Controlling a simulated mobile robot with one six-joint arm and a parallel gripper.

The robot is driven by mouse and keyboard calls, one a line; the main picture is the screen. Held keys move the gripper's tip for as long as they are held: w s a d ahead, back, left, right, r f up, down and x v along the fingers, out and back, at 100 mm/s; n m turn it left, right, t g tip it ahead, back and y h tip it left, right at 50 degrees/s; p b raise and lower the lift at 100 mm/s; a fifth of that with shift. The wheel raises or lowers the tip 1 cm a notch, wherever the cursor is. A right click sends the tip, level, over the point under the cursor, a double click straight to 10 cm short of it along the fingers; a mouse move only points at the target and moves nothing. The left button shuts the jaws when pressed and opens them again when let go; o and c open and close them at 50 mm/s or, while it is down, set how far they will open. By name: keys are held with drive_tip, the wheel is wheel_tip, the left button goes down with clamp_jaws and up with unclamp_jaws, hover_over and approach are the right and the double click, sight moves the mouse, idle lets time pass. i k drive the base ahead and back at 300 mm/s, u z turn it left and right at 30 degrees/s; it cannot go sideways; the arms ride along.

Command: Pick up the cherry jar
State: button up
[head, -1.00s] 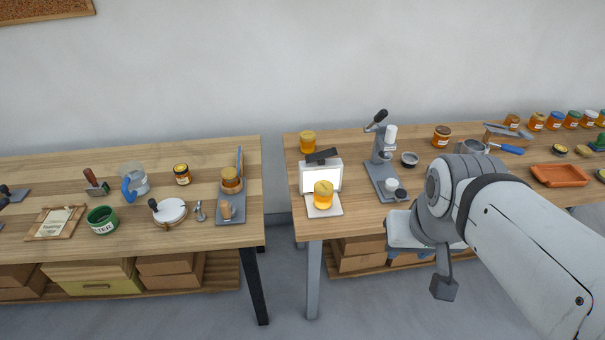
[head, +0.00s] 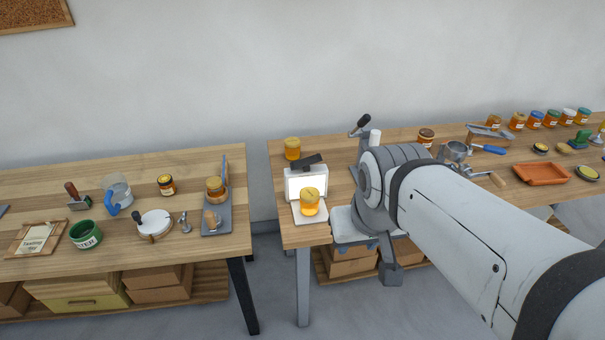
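I cannot tell which jar is the cherry jar, as no label is readable. On the right table stand a yellow-lidded amber jar (head: 292,149), another (head: 309,202) before a lit white panel, and a brown-lidded jar (head: 426,137). A row of jars (head: 535,120) with lids of various colours stands at the back right. On the left table are a dark-lidded jar (head: 166,185) and an amber jar (head: 215,188) on a grey stand. My arm's end (head: 385,270) hangs near the front edge of the right table; its fingertips cannot be made out.
The right table (head: 290,232) and left table (head: 130,258) have a gap between them. A tall lever tool (head: 362,126) stands behind my arm. An orange tray (head: 541,174) lies at the right. A green tin (head: 85,234) and clear jug (head: 116,189) crowd the left table.

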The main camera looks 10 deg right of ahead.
sight(309, 199)
drive_tip(key=i, duration=0.9)
